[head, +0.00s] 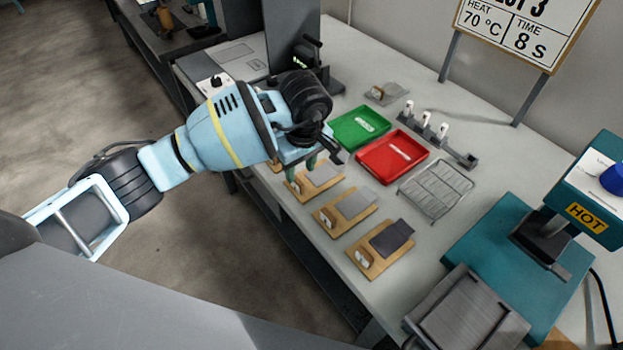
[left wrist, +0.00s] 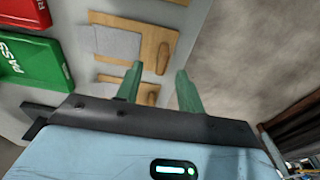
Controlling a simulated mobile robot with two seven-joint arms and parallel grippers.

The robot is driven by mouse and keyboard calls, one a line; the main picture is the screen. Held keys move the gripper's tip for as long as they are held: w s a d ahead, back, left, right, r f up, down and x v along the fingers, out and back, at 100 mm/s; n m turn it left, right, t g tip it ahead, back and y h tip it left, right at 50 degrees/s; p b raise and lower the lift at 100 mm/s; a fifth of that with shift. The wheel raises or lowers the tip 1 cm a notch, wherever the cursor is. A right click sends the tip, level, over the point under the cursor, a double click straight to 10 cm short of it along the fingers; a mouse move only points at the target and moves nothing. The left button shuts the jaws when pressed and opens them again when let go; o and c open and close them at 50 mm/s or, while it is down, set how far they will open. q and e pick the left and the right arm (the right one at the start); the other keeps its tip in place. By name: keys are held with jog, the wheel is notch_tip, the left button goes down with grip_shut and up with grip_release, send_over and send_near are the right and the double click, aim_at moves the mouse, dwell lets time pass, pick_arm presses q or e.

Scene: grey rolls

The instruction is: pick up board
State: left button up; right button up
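Several wooden boards with grey pads and small pale tags or handles lie in a row along the table's front edge. The nearest board (head: 381,267) has a dark pad, the middle board (head: 347,226) a grey one. A further board (head: 302,193) lies just below my left gripper (head: 303,165), and another is mostly hidden behind the gripper. The left gripper is open and empty, its green fingers apart above the boards. In the left wrist view its fingertips (left wrist: 160,78) show over the end of one board (left wrist: 118,80); another board (left wrist: 155,32) lies beyond. My right gripper is not in view.
A green tray (head: 360,143) and a red tray (head: 408,138) lie behind the boards, beside a wire rack (head: 416,205). A teal press marked HOT (head: 585,217) stands at right. Open floor lies left of the table.

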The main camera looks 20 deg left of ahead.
aim_at(297, 180)
pick_arm(q)
jog(key=shift+w+a+f, duration=0.1)
jog(key=shift+a+f, duration=0.15)
jog(key=shift+f, duration=1.05)
jog(key=shift+w+a+f, duration=0.1)
jog(key=shift+a+f, duration=0.1)
jog(key=shift+f, duration=1.05)
grip_shut()
